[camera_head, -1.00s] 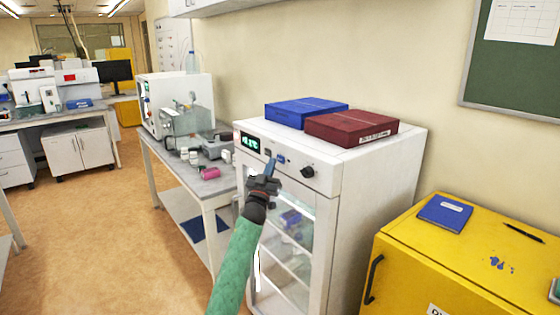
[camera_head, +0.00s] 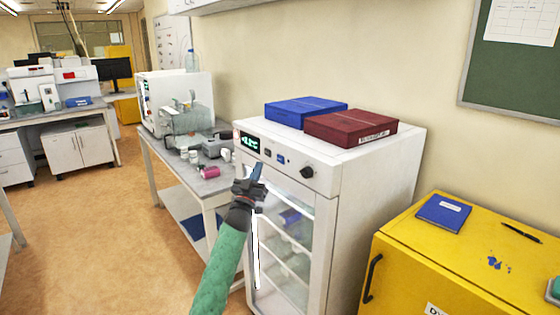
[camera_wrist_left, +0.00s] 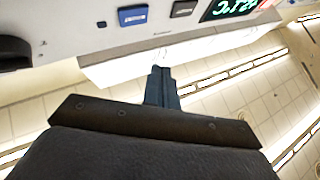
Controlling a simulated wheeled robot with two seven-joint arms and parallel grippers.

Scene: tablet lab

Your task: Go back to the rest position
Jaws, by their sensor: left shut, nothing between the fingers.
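My left gripper (camera_head: 255,173) is in front of the upper part of the white glass-door cabinet (camera_head: 385,195), just below its control panel. Its fingers are together and hold nothing. It also shows in the left wrist view (camera_wrist_left: 161,78), its dark fingers closed, with the cabinet panel (camera_wrist_left: 70,30) along the top of that picture. The panel has a lit green display (camera_head: 250,141), a blue button (camera_head: 281,160) and a black knob (camera_head: 307,172). The fingertips look apart from the panel. My right gripper is in neither view.
A blue box (camera_head: 305,108) and a dark red box (camera_head: 350,127) lie on the cabinet. A yellow cabinet (camera_head: 460,265) stands at the right with a blue notebook (camera_head: 444,212) on top. A lab bench (camera_head: 182,185) with instruments is left of the white cabinet. Open floor (camera_head: 110,250) lies at the left.

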